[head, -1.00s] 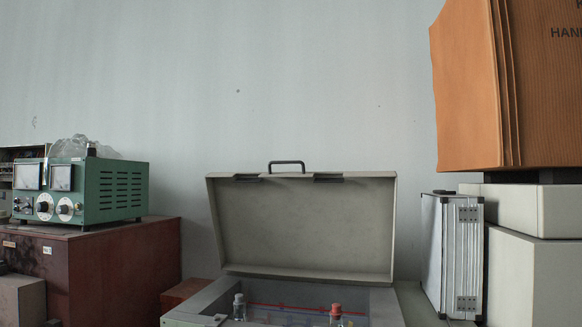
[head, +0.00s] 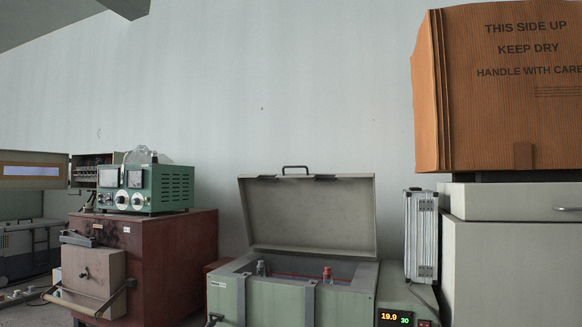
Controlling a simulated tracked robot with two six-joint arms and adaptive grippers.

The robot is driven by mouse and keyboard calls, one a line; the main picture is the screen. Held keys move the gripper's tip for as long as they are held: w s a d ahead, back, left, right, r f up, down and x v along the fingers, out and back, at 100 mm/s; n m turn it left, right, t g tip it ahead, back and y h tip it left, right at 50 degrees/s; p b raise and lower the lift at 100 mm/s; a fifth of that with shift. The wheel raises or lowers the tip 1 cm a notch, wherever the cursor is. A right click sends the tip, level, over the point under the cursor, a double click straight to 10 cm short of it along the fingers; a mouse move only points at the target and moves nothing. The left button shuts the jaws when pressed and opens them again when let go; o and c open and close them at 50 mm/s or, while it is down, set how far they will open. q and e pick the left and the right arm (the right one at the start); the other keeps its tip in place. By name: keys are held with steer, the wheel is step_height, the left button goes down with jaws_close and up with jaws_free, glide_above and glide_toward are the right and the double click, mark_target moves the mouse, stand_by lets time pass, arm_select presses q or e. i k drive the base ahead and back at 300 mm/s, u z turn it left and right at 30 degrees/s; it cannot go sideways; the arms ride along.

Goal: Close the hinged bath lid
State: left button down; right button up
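The bath (head: 262,302) is a pale green box at the bottom centre of the head view, with its top open. Its hinged lid (head: 312,215) stands raised at the back, leaning slightly, with a dark handle (head: 295,168) on its upper edge. Inside the bath are a clear-capped bottle (head: 261,268) and a red-capped bottle (head: 327,274). A panel at the bath's right shows a lit display (head: 395,318). Neither of my grippers is in view.
A green instrument (head: 165,188) sits on a reddish-brown cabinet (head: 178,260) at the left. A silver case (head: 420,235) stands close to the right of the lid. A large cardboard box (head: 500,85) rests above pale cabinets (head: 505,270) at the right.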

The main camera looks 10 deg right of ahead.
mark_target(326, 213)
steer(key=u, duration=0.4)
steer(key=i, duration=1.45)
steer(key=z, duration=0.35)
